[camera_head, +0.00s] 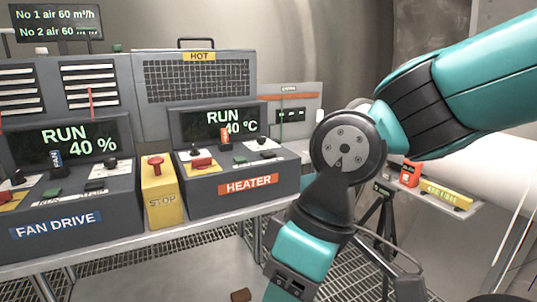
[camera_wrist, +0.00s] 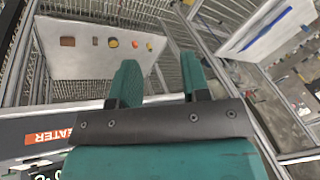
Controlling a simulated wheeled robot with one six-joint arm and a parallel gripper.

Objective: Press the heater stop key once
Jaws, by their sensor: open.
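The heater console (camera_head: 235,183) stands on the metal bench in the head view, with an orange HEATER label (camera_head: 248,185) and a screen (camera_head: 215,128) reading RUN 40 °C. On its sloped top are a red key (camera_head: 202,163), a dark green key (camera_head: 240,159), an orange-tagged lever and black knobs. Which key is the stop key cannot be read. My gripper (camera_wrist: 160,78) shows in the wrist view, its two teal fingers apart with nothing between them. It is outside the head view. The heater label also shows at the wrist view's left edge (camera_wrist: 48,137); the keys are not clear there.
The fan drive console (camera_head: 60,205) reads RUN 40 %. A yellow STOP box (camera_head: 160,195) with a red button stands between the consoles. A tripod stand and shelf (camera_head: 425,195) are at right. Below my fingers, a pale board (camera_wrist: 100,60) carries several small objects.

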